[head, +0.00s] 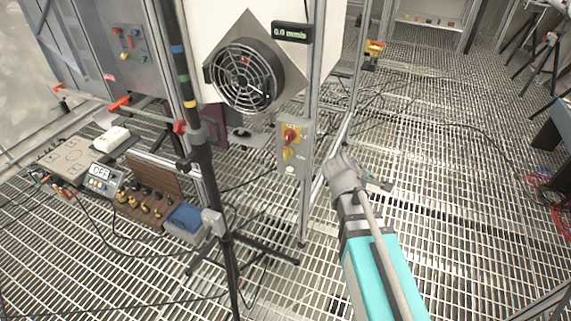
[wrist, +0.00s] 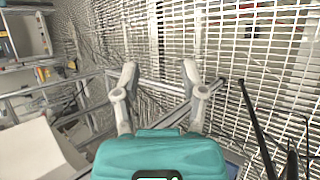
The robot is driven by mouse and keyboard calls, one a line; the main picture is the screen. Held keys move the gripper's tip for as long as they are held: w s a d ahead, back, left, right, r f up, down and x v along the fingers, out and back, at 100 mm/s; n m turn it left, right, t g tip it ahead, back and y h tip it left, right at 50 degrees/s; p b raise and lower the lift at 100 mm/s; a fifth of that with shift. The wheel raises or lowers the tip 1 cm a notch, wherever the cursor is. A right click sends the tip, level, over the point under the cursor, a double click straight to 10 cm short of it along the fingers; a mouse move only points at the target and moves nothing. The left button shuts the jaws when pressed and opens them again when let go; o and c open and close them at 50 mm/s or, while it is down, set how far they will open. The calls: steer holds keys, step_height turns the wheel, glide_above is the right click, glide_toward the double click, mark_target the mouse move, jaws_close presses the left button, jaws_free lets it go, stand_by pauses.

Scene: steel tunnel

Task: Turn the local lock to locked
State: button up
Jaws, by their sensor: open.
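A grey control box (head: 294,148) is fixed to a metal post below the fan. It carries a red knob (head: 290,135) on a yellow plate and a smaller yellow knob (head: 288,154) under it. The markings are too small to read, so I cannot tell which knob is the local lock or how it is set. My gripper (head: 345,165) is to the right of the box, apart from it. In the wrist view its two fingers (wrist: 159,72) are spread with nothing between them, over the grating. The control box is not clearly visible there.
A round fan (head: 245,76) on a white housing and a small display (head: 292,33) are above the box. A dark tripod pole (head: 207,160) stands to the left. Grating floor around my gripper is mostly clear.

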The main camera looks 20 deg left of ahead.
steer(key=w+a+f+n+t+b, duration=0.1)
steer(key=a+f+n+t+b, duration=0.15)
steer(key=a+n+b, duration=0.35)
steer(key=w+a+f+n+t+b, duration=0.1)
steer(key=a+n+t+b, duration=0.25)
steer(key=a, duration=0.55)
steer(key=n+t+y+b, duration=0.5)
steer(key=n+b, duration=0.2)
steer(key=n, duration=0.4)
glide_toward(284, 155)
steer(key=s, duration=0.3)
steer(key=shift+w+a+r+m, duration=0.1)
steer(key=shift+r+m, duration=0.05)
steer(key=shift+m, duration=0.1)
steer(key=shift+w, duration=0.15)
steer(key=w, duration=0.9)
steer(key=w+d, duration=0.1)
steer(key=w, duration=0.3)
steer(key=shift+w, duration=0.25)
jaws_close()
